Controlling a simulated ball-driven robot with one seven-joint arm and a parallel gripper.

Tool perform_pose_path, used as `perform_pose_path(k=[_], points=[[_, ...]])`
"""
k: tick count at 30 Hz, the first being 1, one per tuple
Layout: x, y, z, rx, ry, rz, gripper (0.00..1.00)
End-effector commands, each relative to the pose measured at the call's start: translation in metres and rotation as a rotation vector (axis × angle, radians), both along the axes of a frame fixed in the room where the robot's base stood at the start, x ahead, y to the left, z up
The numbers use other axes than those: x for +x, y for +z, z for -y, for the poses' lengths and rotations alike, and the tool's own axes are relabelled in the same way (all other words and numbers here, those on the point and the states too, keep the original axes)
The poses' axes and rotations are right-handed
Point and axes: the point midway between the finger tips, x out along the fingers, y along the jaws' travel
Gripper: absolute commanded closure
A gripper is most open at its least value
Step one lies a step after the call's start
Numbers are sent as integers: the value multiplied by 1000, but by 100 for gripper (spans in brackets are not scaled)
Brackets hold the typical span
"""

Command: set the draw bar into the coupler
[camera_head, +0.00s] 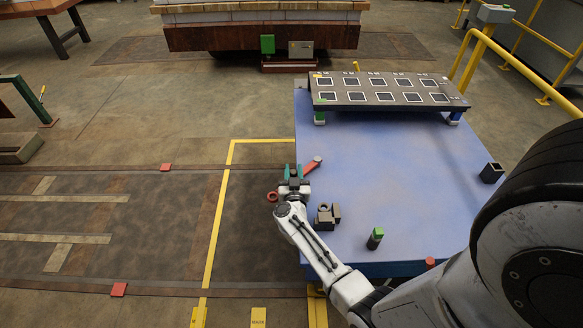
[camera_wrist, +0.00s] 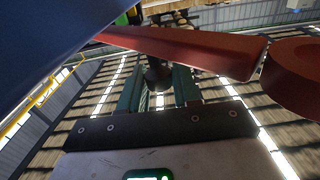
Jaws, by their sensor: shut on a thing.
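The red draw bar (camera_head: 311,164) is held in my gripper (camera_head: 293,171), at the left edge of the blue table. The fingers hide part of the bar in the head view. A dark grey block with a round part (camera_head: 325,214), perhaps the coupler, stands on the table, right of and nearer than the gripper.
The blue table (camera_head: 400,190) is mostly clear in its middle. A sloped rack with square panels (camera_head: 385,90) stands at its back. A dark square cup (camera_head: 491,172) is at the right, a green-topped post (camera_head: 375,238) in front, and a small red piece (camera_head: 430,262) at the front edge.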

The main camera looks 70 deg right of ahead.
Motion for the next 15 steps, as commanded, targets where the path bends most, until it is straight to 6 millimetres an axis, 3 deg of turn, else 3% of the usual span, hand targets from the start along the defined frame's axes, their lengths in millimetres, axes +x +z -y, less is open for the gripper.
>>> perform_pose_path(k=[5, 6, 11, 15], points=[[1, 1, 0, -1, 0, 3, 100], [1, 1, 0, -1, 0, 3, 65], [1, 1, 0, -1, 0, 3, 50], [1, 0, 0, -1, -1, 1, 50]])
